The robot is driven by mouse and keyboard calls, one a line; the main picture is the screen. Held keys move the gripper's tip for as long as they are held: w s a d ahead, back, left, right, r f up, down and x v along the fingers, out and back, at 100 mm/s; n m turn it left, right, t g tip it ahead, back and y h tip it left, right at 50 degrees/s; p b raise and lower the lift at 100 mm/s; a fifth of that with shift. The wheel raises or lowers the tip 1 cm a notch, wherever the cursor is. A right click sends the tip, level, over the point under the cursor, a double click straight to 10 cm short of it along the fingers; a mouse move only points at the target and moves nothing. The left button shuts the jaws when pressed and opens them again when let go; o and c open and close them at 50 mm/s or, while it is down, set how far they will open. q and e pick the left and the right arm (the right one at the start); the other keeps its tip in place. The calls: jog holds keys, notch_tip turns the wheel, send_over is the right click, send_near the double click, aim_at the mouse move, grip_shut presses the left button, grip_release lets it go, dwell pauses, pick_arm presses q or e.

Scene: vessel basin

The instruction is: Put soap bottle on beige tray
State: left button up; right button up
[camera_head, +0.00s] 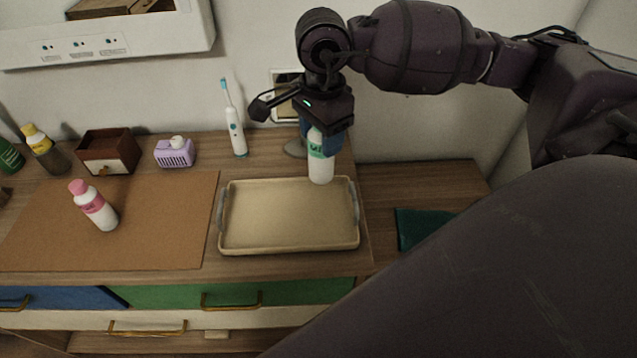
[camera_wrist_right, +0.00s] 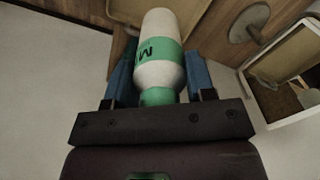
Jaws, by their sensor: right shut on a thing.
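My right gripper (camera_head: 322,132) is shut on a white bottle with a green band (camera_head: 320,165), taken to be the soap bottle. It holds the bottle by its neck end, upright, over the back right part of the beige tray (camera_head: 270,246). I cannot tell whether the bottle's base touches the tray. In the right wrist view the bottle (camera_wrist_right: 158,55) sits between the two blue fingers (camera_wrist_right: 158,82). The tray lies empty on the wooden counter and has grey handles at both sides. My left gripper is not in view.
A white bottle with a pink cap (camera_head: 95,206) stands on the brown mat (camera_head: 150,235). Behind are a toothbrush (camera_head: 235,130), a purple holder (camera_head: 175,153), a small drawer box (camera_head: 107,150) and a yellow-capped bottle (camera_head: 43,148). A dark green item (camera_head: 420,228) lies on a lower surface at right.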

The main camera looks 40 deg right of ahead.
aim_at(321, 180)
notch_tip(321, 180, down, 7)
jog(key=shift+f, duration=2.55)
jog(key=shift+f, duration=0.2)
jog(key=o, duration=1)
jog(key=shift+r, duration=0.15)
